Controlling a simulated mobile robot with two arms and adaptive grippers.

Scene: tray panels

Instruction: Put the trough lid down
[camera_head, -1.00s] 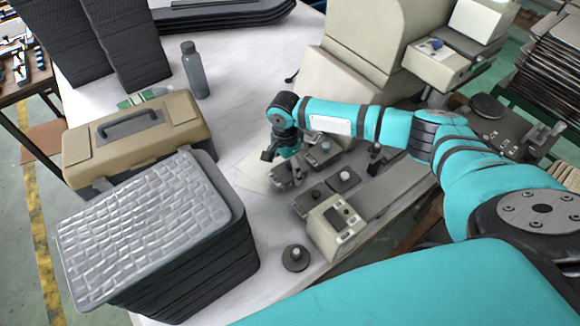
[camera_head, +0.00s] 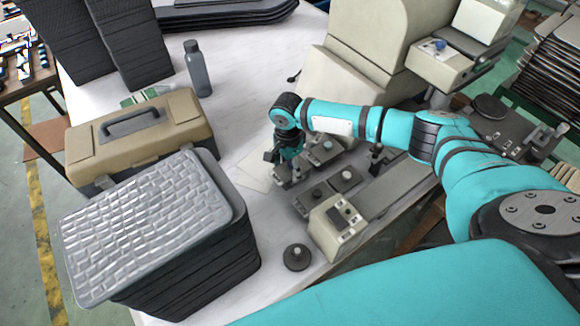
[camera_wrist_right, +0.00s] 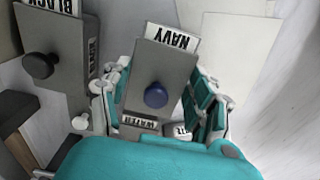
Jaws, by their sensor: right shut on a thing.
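A grey lid (camera_wrist_right: 160,70) with a dark blue knob (camera_wrist_right: 156,95) lies between the fingers of my right gripper (camera_wrist_right: 158,108) in the right wrist view. A tag reading NAVY shows at its far end. My right gripper is shut on this lid. Labels reading WATER and partly hidden letters show near the wrist. In the head view my right gripper (camera_head: 284,166) is low over the table, beside small grey troughs; the lid is mostly hidden there. I cannot tell whether the lid touches its trough. My left gripper is not in view.
Another grey lid with a dark knob (camera_wrist_right: 42,65) and BLACK tag lies left in the wrist view. A grey device (camera_head: 335,228), a round knobbed weight (camera_head: 297,257), a tan toolbox (camera_head: 140,138) and a stack of trays (camera_head: 215,265) surround the arm. Paper sheets (camera_head: 256,172) lie beside the gripper.

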